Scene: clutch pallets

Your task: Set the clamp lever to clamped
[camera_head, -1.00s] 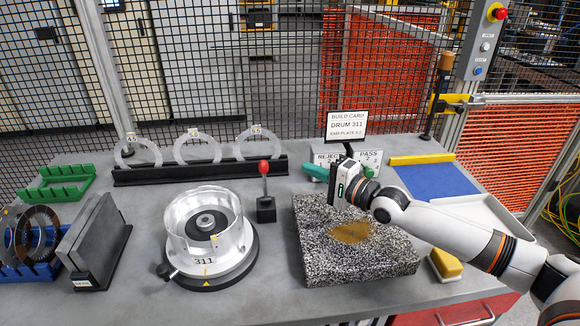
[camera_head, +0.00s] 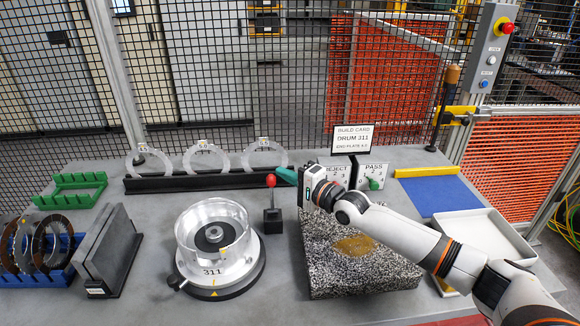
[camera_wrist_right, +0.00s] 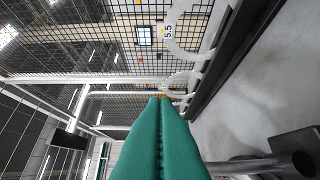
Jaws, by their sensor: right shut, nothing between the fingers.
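The clamp lever (camera_head: 271,199) stands upright on a small black base (camera_head: 272,222), with a red ball on top, between the drum fixture and the granite block. My right gripper (camera_head: 285,176) has green fingers pointing left, with the tips just right of the red ball; I cannot tell whether they touch. In the right wrist view the green fingers (camera_wrist_right: 160,140) are pressed together and hold nothing. A dark rod (camera_wrist_right: 270,164) at lower right there may be the lever's stem; the red ball does not show there. My left gripper is not in view.
A black rack (camera_head: 205,181) with several rings stands behind. The speckled granite block (camera_head: 350,270) lies under my right arm. REJECT and PASS boxes (camera_head: 338,172) stand behind the gripper.

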